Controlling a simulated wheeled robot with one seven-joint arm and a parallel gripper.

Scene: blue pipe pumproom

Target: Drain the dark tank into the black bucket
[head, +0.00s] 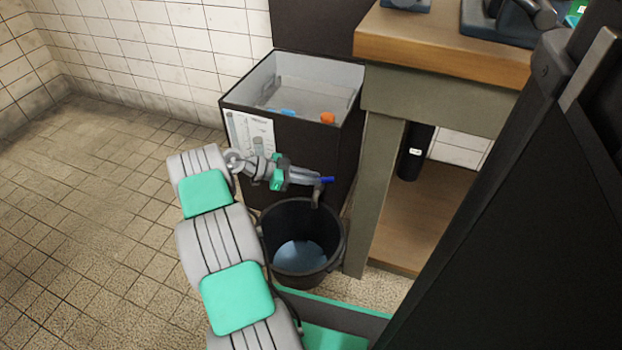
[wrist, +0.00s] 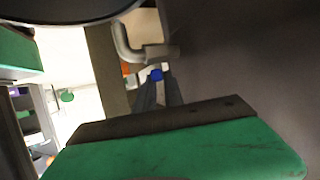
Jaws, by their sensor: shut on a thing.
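The dark tank (head: 240,118) stands against the wall, open at the top, with a pale inside and a printed sheet on its side. A grey tap spout (head: 317,196) bends down from its side; it also shows in the wrist view (wrist: 128,42). The black bucket (head: 338,240) stands upright on the floor below the spout, with a bluish, water-like surface inside. My gripper (head: 316,181) is shut on the blue tap handle (head: 327,180), whose blue end shows between the fingers in the wrist view (wrist: 156,75). I cannot make out a stream from the spout.
A black cylinder (head: 414,152) is under the bench. The tiled floor (head: 90,200) at left is clear.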

